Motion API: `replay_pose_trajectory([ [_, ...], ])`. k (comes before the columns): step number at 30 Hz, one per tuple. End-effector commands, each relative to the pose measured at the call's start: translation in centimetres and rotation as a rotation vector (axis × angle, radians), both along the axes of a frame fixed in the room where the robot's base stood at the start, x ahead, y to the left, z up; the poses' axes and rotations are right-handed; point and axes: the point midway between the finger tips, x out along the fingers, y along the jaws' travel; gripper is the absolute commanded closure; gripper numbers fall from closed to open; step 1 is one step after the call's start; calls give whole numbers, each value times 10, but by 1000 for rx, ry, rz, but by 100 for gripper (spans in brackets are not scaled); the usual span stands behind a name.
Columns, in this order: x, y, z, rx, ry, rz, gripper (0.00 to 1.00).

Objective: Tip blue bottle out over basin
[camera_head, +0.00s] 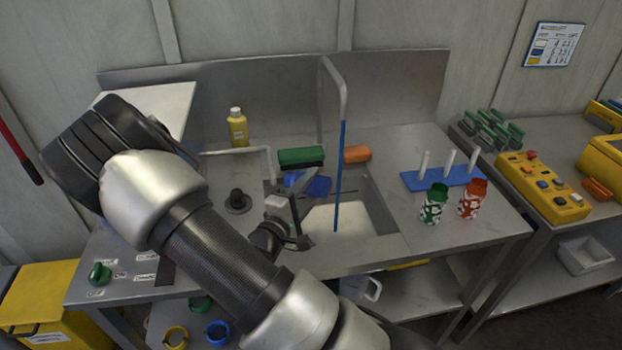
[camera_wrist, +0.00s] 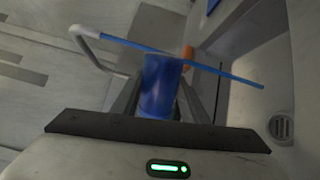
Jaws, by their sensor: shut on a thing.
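The blue bottle (camera_head: 318,186) is held over the back left part of the sink basin (camera_head: 376,206). It looks tilted well over to its side in the head view. In the wrist view the blue bottle (camera_wrist: 160,88) stands out between the fingers. My gripper (camera_head: 297,208) is shut on it; in the wrist view my gripper (camera_wrist: 160,110) has a finger on each side. The bottle's mouth and any contents cannot be made out. The basin's drain (camera_wrist: 281,127) shows at the right of the wrist view, clear of the bottle.
A curved grey faucet (camera_head: 343,85) stands behind the basin, with a thin blue line (camera_head: 340,165) running from its spout down into it. A green sponge (camera_head: 300,157), an orange one (camera_head: 357,154) and a yellow bottle (camera_head: 237,128) are behind. A blue peg rack (camera_head: 443,178) stands right.

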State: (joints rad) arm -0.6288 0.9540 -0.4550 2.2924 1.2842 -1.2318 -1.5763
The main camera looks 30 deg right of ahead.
Motion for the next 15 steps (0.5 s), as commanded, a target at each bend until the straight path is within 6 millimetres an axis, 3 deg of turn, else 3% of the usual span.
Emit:
replay_pose_trajectory([
  [15,2,1,7,-198,283,0,78],
])
